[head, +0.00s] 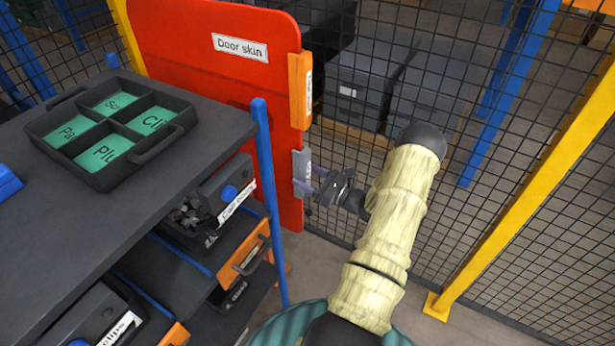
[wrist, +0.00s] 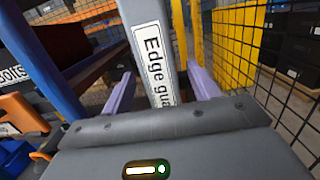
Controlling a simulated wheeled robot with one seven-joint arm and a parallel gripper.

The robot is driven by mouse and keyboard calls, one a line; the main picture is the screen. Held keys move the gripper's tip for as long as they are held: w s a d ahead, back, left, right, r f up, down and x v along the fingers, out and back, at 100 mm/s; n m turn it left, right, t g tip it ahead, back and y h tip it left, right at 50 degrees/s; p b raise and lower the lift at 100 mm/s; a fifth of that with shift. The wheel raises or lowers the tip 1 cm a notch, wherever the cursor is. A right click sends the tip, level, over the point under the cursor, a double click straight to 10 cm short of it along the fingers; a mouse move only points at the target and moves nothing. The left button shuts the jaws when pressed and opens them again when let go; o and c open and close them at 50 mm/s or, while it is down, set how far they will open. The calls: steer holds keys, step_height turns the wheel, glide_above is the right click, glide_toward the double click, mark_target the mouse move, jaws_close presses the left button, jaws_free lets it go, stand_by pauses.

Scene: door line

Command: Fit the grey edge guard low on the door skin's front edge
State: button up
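The red door skin (head: 205,60) stands upright behind the rack, its front edge on the right. The grey edge guard (head: 302,165) is upright, low at that edge, below an orange piece. It lines up with the edge, but I cannot tell how far it is seated. My gripper (head: 308,180) has its two purple fingers on either side of the guard. In the wrist view the guard (wrist: 136,42), labelled "Edge gua…", runs between the spread fingers, with a gap showing at the right finger. Its lower end is hidden by my gripper's body.
An orange guard (head: 300,90) sits higher on the door edge. A dark shelf rack (head: 80,215) with a blue post (head: 268,170) and bins stands close on the left. A mesh fence (head: 440,100) and yellow post (head: 530,190) bound the right. Floor is free between.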

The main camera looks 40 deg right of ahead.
steer(key=b+v, duration=0.2)
steer(key=v, duration=1.5)
steer(key=shift+s+d, duration=0.2)
